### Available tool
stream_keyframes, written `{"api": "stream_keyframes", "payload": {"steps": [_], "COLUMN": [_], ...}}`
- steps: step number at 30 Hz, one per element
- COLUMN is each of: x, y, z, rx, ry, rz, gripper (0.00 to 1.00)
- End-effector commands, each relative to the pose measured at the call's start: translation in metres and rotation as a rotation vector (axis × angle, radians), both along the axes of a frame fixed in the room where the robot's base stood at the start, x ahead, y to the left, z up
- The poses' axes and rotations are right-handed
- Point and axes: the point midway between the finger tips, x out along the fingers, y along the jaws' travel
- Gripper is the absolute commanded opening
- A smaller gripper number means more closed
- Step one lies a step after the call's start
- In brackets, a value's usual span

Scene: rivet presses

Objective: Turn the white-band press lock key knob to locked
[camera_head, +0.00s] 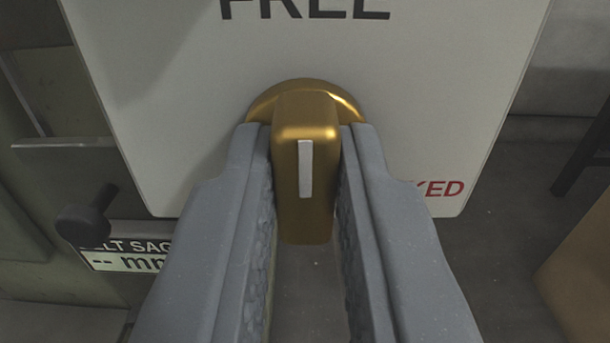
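A brass lock key knob (306,165) with a white line mark stands on a pale panel (165,90) in the head camera view. Its mark is upright in the picture, in line with the word FREE (305,10) above. The red word LOCKED (440,189) is at the lower right, its first letters hidden behind my right finger. My gripper (306,185) straddles the knob with one grey finger close against each side, and looks shut on it. No white band shows in this view.
A dark peg (88,215) sticks out at the left, above a label reading "LT SAG" (125,258), partly hidden by my left finger. A brown box-like surface (580,270) is at the lower right. Grey floor lies between it and the panel.

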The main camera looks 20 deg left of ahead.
Motion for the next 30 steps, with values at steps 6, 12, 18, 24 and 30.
{"api": "stream_keyframes", "payload": {"steps": [6, 12, 18, 24, 30], "x": [-0.0001, 0.0000, 0.0001, 0.0006, 0.0017], "y": [-0.0006, -0.0014, -0.0023, -0.0033, -0.0045], "z": [0.0006, 0.0022, 0.0032, 0.0027, 0.0042], "rx": [0.027, 0.118, 0.274, 0.455, 0.636], "ry": [0.010, 0.041, 0.091, 0.148, 0.203], "rz": [0.000, -0.001, -0.001, -0.003, -0.002], "gripper": [0.00, 0.00, 0.00, 0.00, 0.00]}}
